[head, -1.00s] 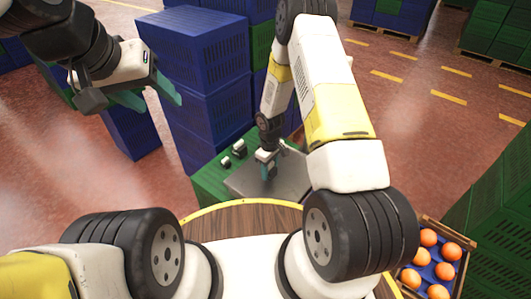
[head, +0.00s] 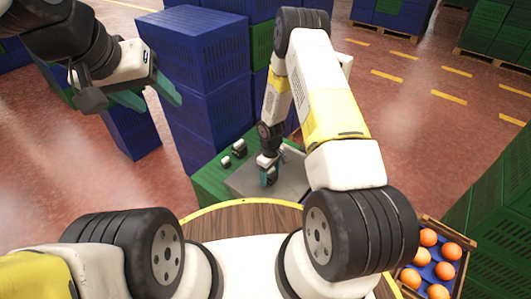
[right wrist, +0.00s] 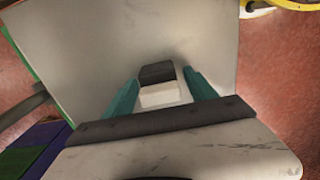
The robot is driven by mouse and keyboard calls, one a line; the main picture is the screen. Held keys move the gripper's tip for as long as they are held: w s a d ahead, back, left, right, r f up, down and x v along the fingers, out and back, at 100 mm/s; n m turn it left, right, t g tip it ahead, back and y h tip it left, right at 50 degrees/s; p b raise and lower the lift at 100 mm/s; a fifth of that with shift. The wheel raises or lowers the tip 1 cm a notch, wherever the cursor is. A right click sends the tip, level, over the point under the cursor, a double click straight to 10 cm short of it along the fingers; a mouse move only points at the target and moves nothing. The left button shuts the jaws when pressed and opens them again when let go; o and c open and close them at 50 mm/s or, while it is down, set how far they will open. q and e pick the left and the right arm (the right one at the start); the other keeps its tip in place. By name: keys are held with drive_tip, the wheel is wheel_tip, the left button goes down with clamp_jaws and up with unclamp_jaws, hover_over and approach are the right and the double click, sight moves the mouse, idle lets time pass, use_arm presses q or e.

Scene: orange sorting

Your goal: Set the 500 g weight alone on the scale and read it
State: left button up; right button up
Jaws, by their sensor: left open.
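In the right wrist view a small weight with a dark top and a pale side (right wrist: 160,96) sits between the teal fingertips of my right gripper (right wrist: 160,76). In the head view my right gripper (head: 268,178) is low over the scale plate (head: 291,178). No marking or reading is legible. My left gripper (head: 145,95) is open and empty, high at the left.
Two small weights (head: 239,149) stand on the green crate top (head: 207,180) left of the scale. Stacked blue crates (head: 205,90) rise just behind. A round wooden surface (head: 240,218) lies nearer me. A crate of oranges (head: 407,287) is at the lower right.

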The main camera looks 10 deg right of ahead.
wheel_tip(320, 180, up, 12)
drive_tip(key=shift+r, duration=0.2)
drive_tip(key=s+d+r+m+t, duration=0.2)
drive_tip(key=s+r, duration=0.1)
drive_tip(key=r, duration=1)
drive_tip(key=s+d+r+m+t, duration=0.1)
drive_tip(key=s+r+m, duration=0.1)
drive_tip(key=r, duration=1.2)
drive_tip(key=s+r+m+t+y, duration=0.1)
drive_tip(key=s+r+m, duration=0.1)
drive_tip(key=s+r, duration=0.4)
drive_tip(key=s+r+m+t+y, duration=0.1)
drive_tip(key=s+r+m+t, duration=0.1)
drive_tip(key=s+r, duration=0.4)
drive_tip(key=s, duration=0.5)
drive_tip(key=shift+s+d+r, duration=0.2)
drive_tip(key=shift+s+r, duration=0.1)
drive_tip(key=shift+s, duration=0.05)
